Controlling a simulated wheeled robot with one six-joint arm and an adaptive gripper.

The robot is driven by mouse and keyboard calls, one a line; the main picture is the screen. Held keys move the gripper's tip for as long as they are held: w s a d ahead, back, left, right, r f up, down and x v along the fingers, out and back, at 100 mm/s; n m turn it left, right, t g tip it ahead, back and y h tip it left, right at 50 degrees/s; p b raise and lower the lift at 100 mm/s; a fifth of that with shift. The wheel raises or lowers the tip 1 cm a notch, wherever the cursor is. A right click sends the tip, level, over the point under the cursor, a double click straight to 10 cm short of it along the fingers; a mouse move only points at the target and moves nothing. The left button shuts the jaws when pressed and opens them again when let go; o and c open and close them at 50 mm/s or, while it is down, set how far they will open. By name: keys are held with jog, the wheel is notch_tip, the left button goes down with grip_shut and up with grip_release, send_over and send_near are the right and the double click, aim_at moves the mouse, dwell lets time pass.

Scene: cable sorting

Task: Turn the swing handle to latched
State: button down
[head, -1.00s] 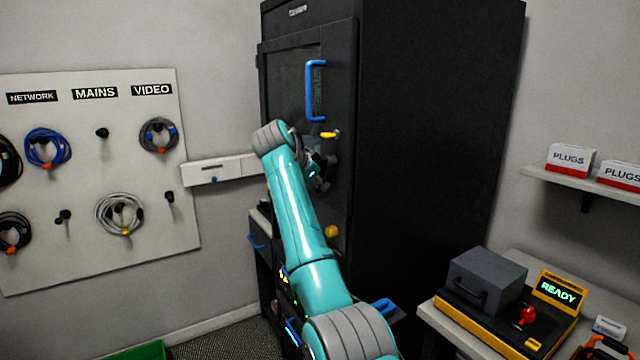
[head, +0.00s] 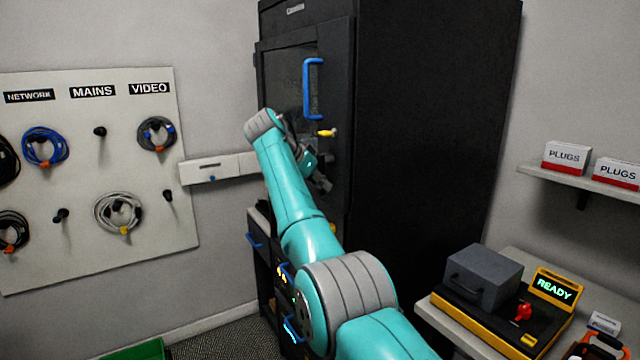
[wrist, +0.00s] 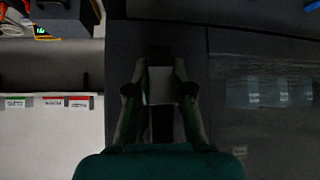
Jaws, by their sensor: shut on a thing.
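The black cabinet (head: 430,130) stands in the middle of the head view, its front door (head: 342,60) facing left. My gripper (head: 322,183) is at the door's edge, below the blue pull handle (head: 313,90) and a small yellow lever (head: 327,133). In the wrist view my gripper (wrist: 160,82) has its two fingers closed in on a narrow piece against the dark front. The piece is dim there, and the swing handle is mostly hidden by my gripper and arm. I cannot read its exact angle.
A pegboard (head: 85,240) with coiled cables hangs at left. At right a bench (head: 450,318) carries a grey box (head: 484,275) and a yellow READY display (head: 555,288). A shelf (head: 535,172) above it holds plug boxes. A green bin (head: 135,350) sits on the floor.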

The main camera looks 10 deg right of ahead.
jog(key=shift+f, duration=0.15)
jog(key=c, duration=1)
grip_release()
jog(key=v, duration=1.2)
